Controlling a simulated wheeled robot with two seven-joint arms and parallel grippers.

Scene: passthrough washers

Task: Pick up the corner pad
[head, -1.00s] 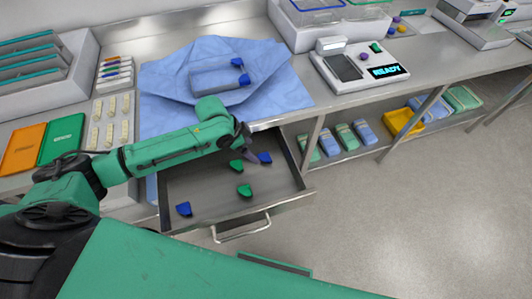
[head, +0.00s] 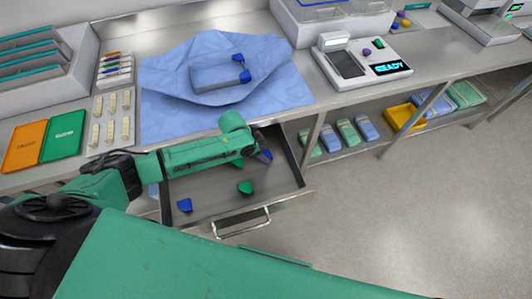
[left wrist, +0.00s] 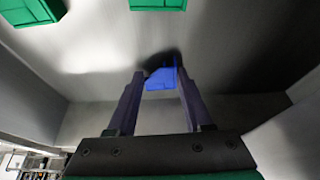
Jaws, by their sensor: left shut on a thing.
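Blue corner pad (left wrist: 160,80) sits between the two fingers of my left gripper (left wrist: 162,82), shut on it in the left wrist view. In the head view that pad (head: 265,155) is at the back right of the open drawer, partly hidden by my left gripper (head: 261,153). Another blue pad (head: 184,205) lies at the drawer's front left. A green pad (head: 245,188) lies near its middle. Two green pads (left wrist: 30,10) (left wrist: 158,4) show at the top of the left wrist view. My right gripper is not in view.
The drawer's front wall (head: 290,199) and side walls surround the pads. On the blue cloth (head: 160,85) above is a grey block (head: 212,77) with blue pads on two corners. A scale (head: 362,62) reads READY on the right. The drawer's front middle is clear.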

